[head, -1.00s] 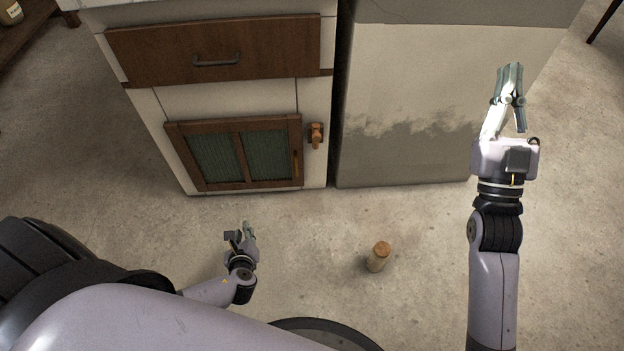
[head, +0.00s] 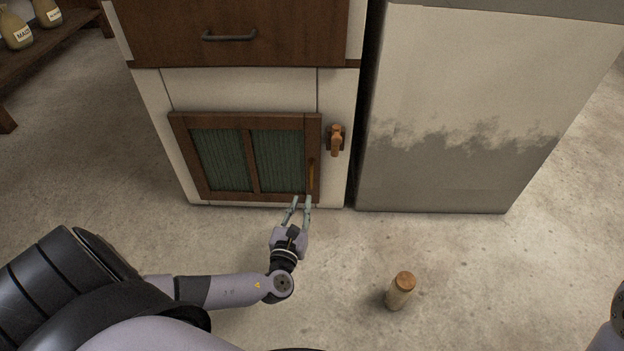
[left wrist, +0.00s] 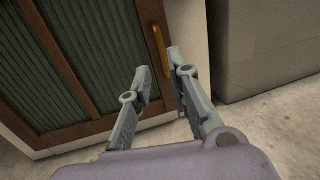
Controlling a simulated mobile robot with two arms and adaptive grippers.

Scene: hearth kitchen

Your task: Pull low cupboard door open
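The low cupboard door (head: 248,156) has a brown wooden frame and green ribbed panels; it looks shut. Its upright brass-coloured handle (head: 311,175) is on the right side of the frame, and it also shows in the left wrist view (left wrist: 161,50). A wooden latch (head: 335,140) is on the cabinet front just right of the door. My left gripper (head: 298,200) is open, its fingers pointing at the door's lower right corner, just below the handle. In the left wrist view its fingers (left wrist: 157,62) are apart with nothing between them. My right gripper is out of view.
A drawer (head: 232,30) with a dark handle is above the door. A grey and cream block (head: 455,130) stands right of the cabinet. A wooden cylinder (head: 400,292) stands on the floor in front. A shelf with bottles (head: 15,32) is at far left.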

